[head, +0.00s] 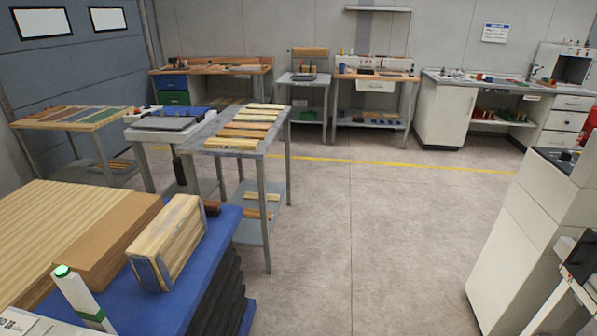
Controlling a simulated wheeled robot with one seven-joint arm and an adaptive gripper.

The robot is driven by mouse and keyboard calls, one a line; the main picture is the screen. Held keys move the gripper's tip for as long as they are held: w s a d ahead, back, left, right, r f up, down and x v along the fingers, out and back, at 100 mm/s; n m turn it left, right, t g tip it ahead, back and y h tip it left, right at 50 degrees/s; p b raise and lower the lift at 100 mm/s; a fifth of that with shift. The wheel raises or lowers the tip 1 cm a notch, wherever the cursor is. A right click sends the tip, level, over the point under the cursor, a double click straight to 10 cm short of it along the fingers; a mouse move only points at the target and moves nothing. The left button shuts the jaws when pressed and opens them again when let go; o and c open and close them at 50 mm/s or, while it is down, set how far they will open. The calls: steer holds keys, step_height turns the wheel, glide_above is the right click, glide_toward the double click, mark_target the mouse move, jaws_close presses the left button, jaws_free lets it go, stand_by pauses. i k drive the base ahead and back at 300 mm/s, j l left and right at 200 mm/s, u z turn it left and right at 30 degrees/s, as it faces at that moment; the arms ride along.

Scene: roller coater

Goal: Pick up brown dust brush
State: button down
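I cannot pick out the brown dust brush with certainty. A small dark reddish-brown object (211,207) shows on the blue-topped stack (150,300) at the lower left, mostly hidden behind a light wooden block; it may be the brush, but too little shows to tell. My gripper is not in the head view.
The wooden block (178,235) stands near the blue edge, beside stacked boards (70,225) and a white cylinder with a green top (84,298). A grey table (208,141) holds wooden strips. White cabinets (535,225) stand at right. The middle floor is clear.

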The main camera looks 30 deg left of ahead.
mark_target(210, 206)
steer(key=u, duration=2.15)
steer(key=i+l, duration=0.75)
steer(key=l, duration=0.2)
steer(key=i+l+u, duration=0.1)
steer(key=i+l, duration=0.6)
steer(key=l, duration=0.25)
steer(key=i+l, duration=0.4)
steer(key=l+u, duration=0.05)
